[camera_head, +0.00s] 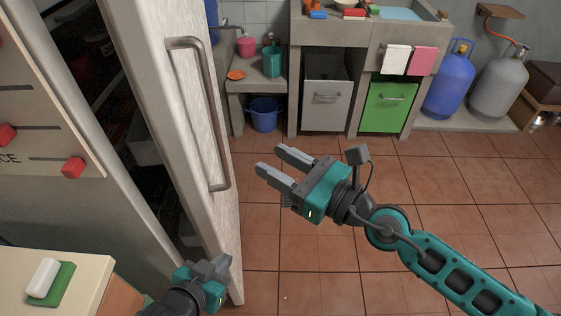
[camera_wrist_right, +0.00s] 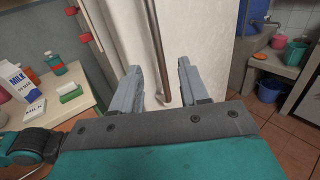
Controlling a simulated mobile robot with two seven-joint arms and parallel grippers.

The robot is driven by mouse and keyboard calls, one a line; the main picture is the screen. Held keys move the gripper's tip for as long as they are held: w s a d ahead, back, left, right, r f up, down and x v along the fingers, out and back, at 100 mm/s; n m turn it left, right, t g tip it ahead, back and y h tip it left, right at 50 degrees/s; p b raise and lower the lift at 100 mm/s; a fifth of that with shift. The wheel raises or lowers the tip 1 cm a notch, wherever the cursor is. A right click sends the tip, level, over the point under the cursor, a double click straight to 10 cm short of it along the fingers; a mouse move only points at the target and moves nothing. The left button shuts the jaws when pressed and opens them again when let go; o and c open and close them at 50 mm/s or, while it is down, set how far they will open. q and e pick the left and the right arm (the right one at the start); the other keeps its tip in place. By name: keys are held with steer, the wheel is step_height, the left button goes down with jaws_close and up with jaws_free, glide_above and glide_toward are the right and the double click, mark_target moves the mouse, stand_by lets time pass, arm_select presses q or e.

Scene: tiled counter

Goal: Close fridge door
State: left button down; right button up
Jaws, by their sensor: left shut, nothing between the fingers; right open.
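The fridge door (camera_head: 165,90) is white and stands ajar at the left of the head view, with a dark gap between it and the fridge body (camera_head: 40,170). Its long grey handle (camera_head: 207,115) runs down the outer face. My left gripper (camera_head: 225,264) is shut and empty, low by the door's bottom part; I cannot tell if it touches. My right gripper (camera_head: 276,163) is open and empty, to the right of the handle and apart from it. In the right wrist view the door (camera_wrist_right: 205,35) and the handle's lower end (camera_wrist_right: 160,85) show beyond the open fingers.
A small table (camera_head: 85,275) with a sponge on a green holder (camera_head: 50,282) stands at the lower left. A sink counter (camera_head: 360,40), a blue bucket (camera_head: 263,113) and gas cylinders (camera_head: 450,82) line the back. The tiled floor (camera_head: 440,190) is open.

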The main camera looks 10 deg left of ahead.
steer(key=b+v, duration=0.7)
steer(key=v, duration=0.6)
steer(key=shift+a, duration=0.1)
